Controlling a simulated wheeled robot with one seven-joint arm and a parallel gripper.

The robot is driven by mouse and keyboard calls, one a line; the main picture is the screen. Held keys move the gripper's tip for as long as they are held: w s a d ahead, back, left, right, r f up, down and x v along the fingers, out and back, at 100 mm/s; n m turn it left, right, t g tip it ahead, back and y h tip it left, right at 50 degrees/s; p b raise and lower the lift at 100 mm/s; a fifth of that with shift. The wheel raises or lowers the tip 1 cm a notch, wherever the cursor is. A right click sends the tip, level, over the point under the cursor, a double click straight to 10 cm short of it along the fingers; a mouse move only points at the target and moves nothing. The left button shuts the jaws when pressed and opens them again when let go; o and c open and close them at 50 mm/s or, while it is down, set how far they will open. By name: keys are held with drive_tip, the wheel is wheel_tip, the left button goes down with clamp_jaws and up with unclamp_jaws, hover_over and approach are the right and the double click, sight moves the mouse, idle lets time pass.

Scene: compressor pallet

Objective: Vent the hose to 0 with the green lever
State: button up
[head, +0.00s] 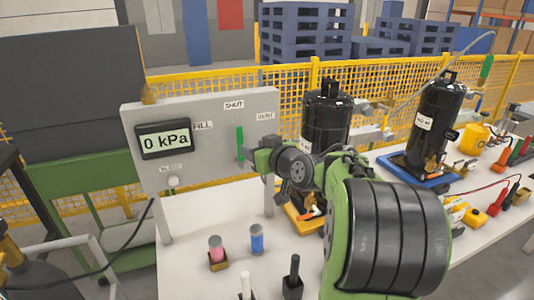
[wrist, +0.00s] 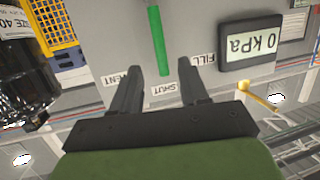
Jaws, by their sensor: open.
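The green lever (head: 240,143) stands upright on the grey panel (head: 200,167), its tip toward the SHUT label (head: 233,104). The VENT label (head: 265,116) is to its right and the FILL label (head: 203,126) to its left. The display (head: 165,140) reads 0 kPa. The wrist view is upside down. There the lever (wrist: 156,40) shows between the two fingers of my gripper (wrist: 160,68), with a gap on both sides. My gripper is open and empty. In the head view my arm hides part of the panel's lower right. I see no hose clearly joined to the panel.
A black compressor (head: 325,120) stands just right of the panel, behind my arm. Another compressor (head: 435,122) stands on a blue pallet farther right. Pink and blue vials (head: 257,240) and black-based tools (head: 292,275) stand on the white table (head: 190,280). A yellow fence runs behind.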

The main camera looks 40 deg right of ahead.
drive_tip(key=v, duration=0.6)
drive_tip(key=shift+s, duration=0.2)
drive_tip(key=s+a+n+g+y+p, duration=0.1)
drive_tip(key=s+a+g+p, duration=0.15)
drive_tip(key=a, duration=0.45)
drive_tip(key=s+a+n+g+y+p, duration=0.1)
drive_tip(key=s+a+g+p, duration=0.15)
drive_tip(key=a, duration=0.45)
drive_tip(key=s+a+g+p, duration=0.2)
drive_tip(key=s+p, duration=0.1)
drive_tip(key=s, duration=0.5)
drive_tip(key=s+a+m+g+h+p, duration=0.1)
drive_tip(key=s+a+g+p, duration=0.1)
drive_tip(key=s, duration=0.7)
drive_tip(key=shift+a+f+g+p, duration=0.3)
drive_tip(key=shift+a+g+p, duration=0.1)
drive_tip(key=shift+a+p, duration=0.2)
